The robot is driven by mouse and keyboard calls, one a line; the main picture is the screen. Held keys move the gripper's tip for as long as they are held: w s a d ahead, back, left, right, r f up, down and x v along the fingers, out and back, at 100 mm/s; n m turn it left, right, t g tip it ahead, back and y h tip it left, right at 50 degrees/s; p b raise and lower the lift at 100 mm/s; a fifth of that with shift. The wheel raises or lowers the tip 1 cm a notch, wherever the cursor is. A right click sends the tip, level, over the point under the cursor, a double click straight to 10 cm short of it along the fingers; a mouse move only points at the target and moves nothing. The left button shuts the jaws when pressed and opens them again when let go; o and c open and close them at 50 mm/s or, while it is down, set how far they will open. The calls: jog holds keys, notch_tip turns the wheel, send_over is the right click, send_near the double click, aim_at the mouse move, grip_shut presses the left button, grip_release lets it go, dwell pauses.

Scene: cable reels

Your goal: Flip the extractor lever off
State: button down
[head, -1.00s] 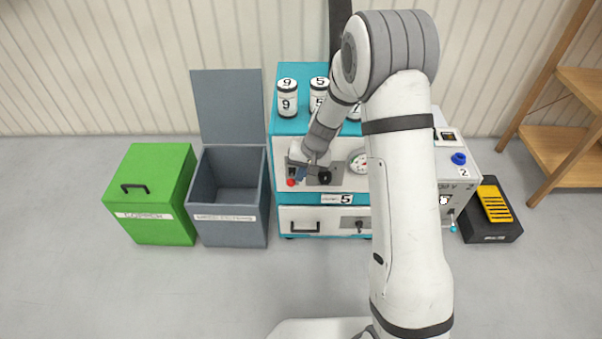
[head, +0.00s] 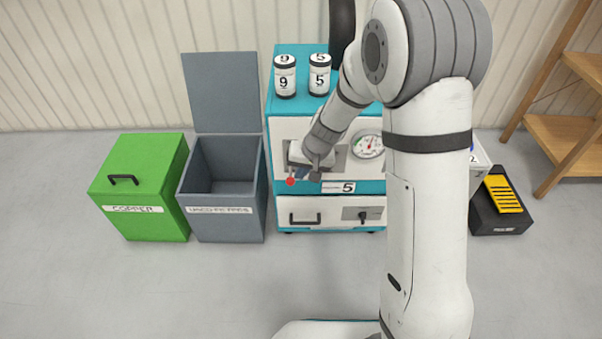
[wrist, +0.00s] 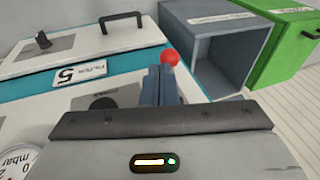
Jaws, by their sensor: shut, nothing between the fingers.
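The lever with a red ball tip (head: 291,181) stands at the left of the grey plate on the teal and white cabinet's (head: 290,127) front. In the wrist view the red ball (wrist: 170,57) shows just past my fingertips. My gripper (head: 303,174) is shut and empty, close to the right of the red ball. It also shows in the wrist view (wrist: 161,72), with both fingers together. I cannot tell whether the fingers touch the lever. The lever's shaft is mostly hidden by the fingers. A dark knob (head: 315,176) sits right of the gripper.
A pressure gauge (head: 368,145) and a "5" label (head: 345,187) are on the cabinet front. Canisters "9" (head: 285,78) and "5" (head: 319,80) stand on top. An open grey bin (head: 225,220) and green copper box (head: 150,215) stand left. My arm hides the cabinet's right.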

jog(key=shift+r, duration=0.1)
jog(key=shift+a+r+p, duration=0.15)
jog(key=shift+r+p, duration=0.4)
jog(key=shift+r, duration=0.2)
jog(key=s+d+r+p, duration=0.2)
jog(key=s+d+r, duration=0.4)
jog(key=s+r, duration=0.2)
jog(key=shift+d+p, duration=0.25)
jog(key=shift+p, duration=0.1)
jog(key=shift+w, duration=0.1)
